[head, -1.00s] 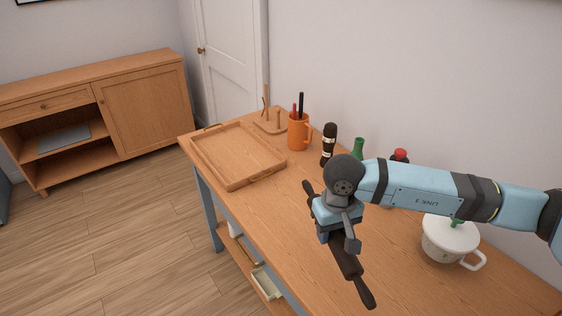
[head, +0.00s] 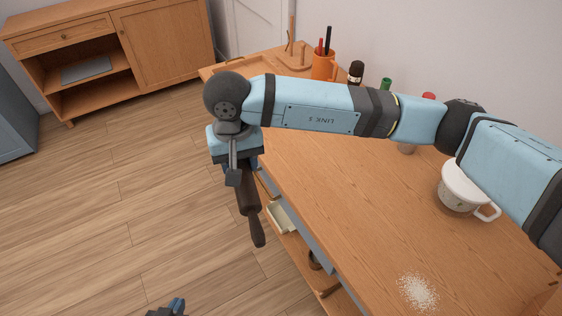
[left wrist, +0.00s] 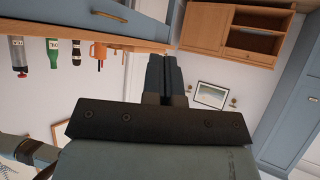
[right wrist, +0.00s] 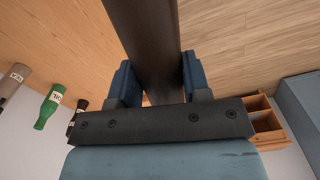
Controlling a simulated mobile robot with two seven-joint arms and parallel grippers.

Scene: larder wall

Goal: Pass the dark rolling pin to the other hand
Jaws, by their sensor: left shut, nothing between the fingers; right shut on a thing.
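The dark rolling pin (head: 248,205) hangs out past the table's front edge, over the floor, with one handle pointing down toward the bottom of the head view. My right gripper (head: 236,165) is shut on it; my own wrist hides the upper part of the pin. In the right wrist view the pin (right wrist: 150,35) runs between the two blue fingers (right wrist: 152,85). My left gripper (head: 167,308) only just shows at the bottom of the head view, apart from the pin. In the left wrist view its fingers (left wrist: 166,72) are together and empty.
A wooden cabinet (head: 165,40) stands far left. Floor in front of the table is clear.

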